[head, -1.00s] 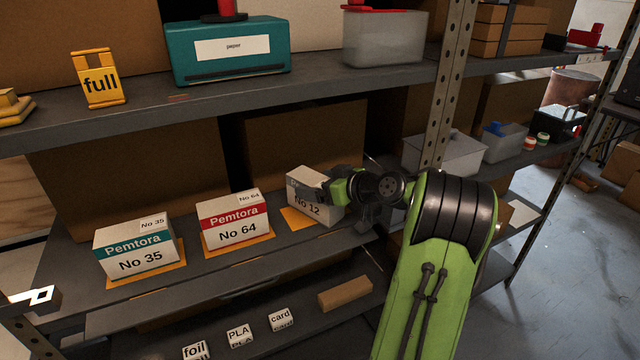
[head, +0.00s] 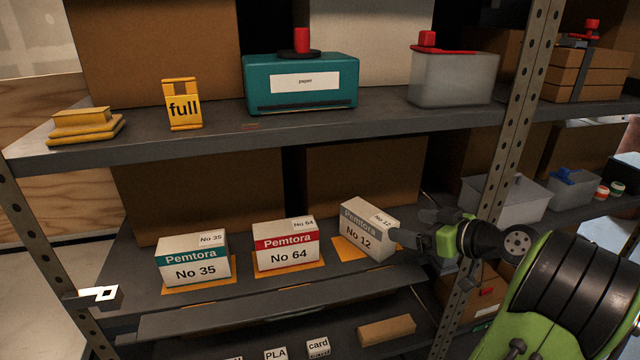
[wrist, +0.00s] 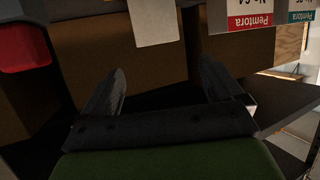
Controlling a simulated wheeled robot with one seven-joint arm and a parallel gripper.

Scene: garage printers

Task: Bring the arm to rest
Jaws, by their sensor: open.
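My gripper (head: 400,240) is open, at the right end of the middle shelf in the head view. Its fingers are close to the right side of the grey-striped No 12 box (head: 366,234); I cannot tell if they touch it. That box sits askew on its orange pad (head: 347,250). In the wrist view the two dark fingers (wrist: 160,85) stand wide apart with nothing gripped between them. A pale panel (wrist: 152,20) shows beyond them; I cannot tell what it belongs to.
The red No 64 box (head: 286,248) and teal No 35 box (head: 194,262) stand left of the No 12 box. A perforated shelf post (head: 515,125) rises near my arm. The upper shelf (head: 215,135) holds a teal paper box (head: 300,85) and a grey bin (head: 452,80).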

